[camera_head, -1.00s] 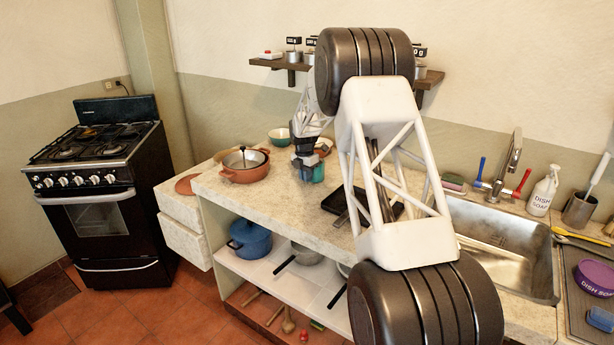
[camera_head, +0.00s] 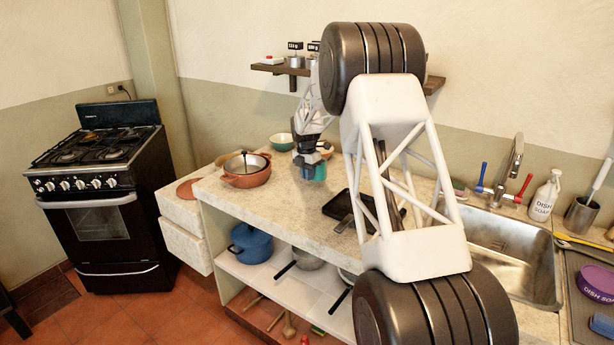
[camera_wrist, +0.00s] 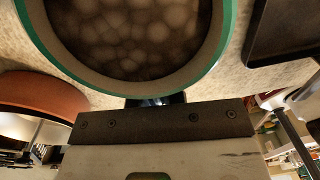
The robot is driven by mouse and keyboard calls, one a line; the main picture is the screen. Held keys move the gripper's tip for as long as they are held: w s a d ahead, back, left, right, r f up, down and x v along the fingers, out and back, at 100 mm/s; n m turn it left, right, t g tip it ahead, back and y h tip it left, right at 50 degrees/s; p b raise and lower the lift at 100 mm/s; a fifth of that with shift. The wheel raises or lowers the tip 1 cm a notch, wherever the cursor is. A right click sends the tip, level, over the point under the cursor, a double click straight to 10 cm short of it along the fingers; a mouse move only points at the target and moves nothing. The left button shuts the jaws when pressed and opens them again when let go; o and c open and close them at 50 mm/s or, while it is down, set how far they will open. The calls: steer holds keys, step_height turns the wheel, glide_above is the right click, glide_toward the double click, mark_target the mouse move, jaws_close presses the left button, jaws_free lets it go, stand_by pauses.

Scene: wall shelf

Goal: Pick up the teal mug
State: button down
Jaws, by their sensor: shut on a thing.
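The teal mug (camera_head: 320,172) is at my gripper (camera_head: 308,165) over the back part of the counter, beside the terracotta pot. In the wrist view the mug's round teal rim (camera_wrist: 222,52) fills the top, with a brownish, bubbly-patterned inside. My gripper (camera_wrist: 155,100) is shut on the near side of the mug; its fingers are mostly hidden under the dark bracket. The head view is too small to tell whether the mug's base touches the counter.
A terracotta pot (camera_head: 246,180) with a lid stands to the left, and a green bowl (camera_head: 281,142) behind. A black pan (camera_head: 338,206) lies to the right on the counter (camera_head: 290,215). The sink (camera_head: 500,245) is farther right, and a wall shelf (camera_head: 275,69) hangs above.

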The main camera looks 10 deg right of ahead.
steer(key=shift+s+a+r, duration=0.1)
steer(key=shift+s+r, duration=0.15)
steer(key=shift+s, duration=2.2)
steer(key=shift+s+a+r, duration=0.1)
steer(key=shift+s+r, duration=0.15)
steer(key=shift+s, duration=2.2)
steer(key=shift+s+r, duration=0.25)
steer(key=shift+s, duration=2.2)
steer(key=shift+s, duration=0.1)
steer(key=shift+r+m, duration=0.15)
steer(key=shift+m, duration=0.15)
steer(key=w+a+r+m+y, duration=0.1)
steer(key=w+a+r+m, duration=0.35)
steer(key=m, duration=0.65)
steer(key=w+a+r+m, duration=0.1)
steer(key=w+r+m, duration=0.55)
steer(key=m, duration=0.45)
steer(key=w+a+f+n, duration=0.1)
steer(key=w+a+n, duration=0.6)
steer(key=w+a, duration=1.7)
steer(key=shift+w+a+n+t+h, duration=0.3)
steer(key=shift+a, duration=0.6)
